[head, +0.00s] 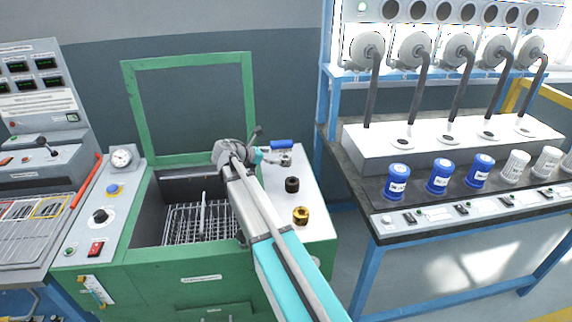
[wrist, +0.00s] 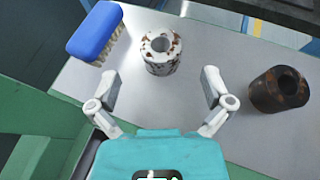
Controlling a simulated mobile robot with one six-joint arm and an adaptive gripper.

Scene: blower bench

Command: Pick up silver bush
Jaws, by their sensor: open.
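The silver bush (wrist: 161,52) stands upright on the grey metal top in the wrist view, a short hollow cylinder with rust-brown spots. In the head view the silver bush (head: 286,160) shows small, just right of the gripper end. My gripper (wrist: 160,85) is open and empty, its two fingers spread wide. The bush lies just beyond the fingertips, roughly centred between them, and appears not to be touched. In the head view my gripper (head: 268,158) is over the far part of the metal top, partly hidden by my arm.
A blue brush (wrist: 95,32) lies close left of the silver bush. A dark brown bush (wrist: 279,89) stands to the right. A brass-coloured bush (head: 301,215) stands nearer the front of the metal top. The green machine's open basin with a wire basket (head: 185,222) is to the left.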

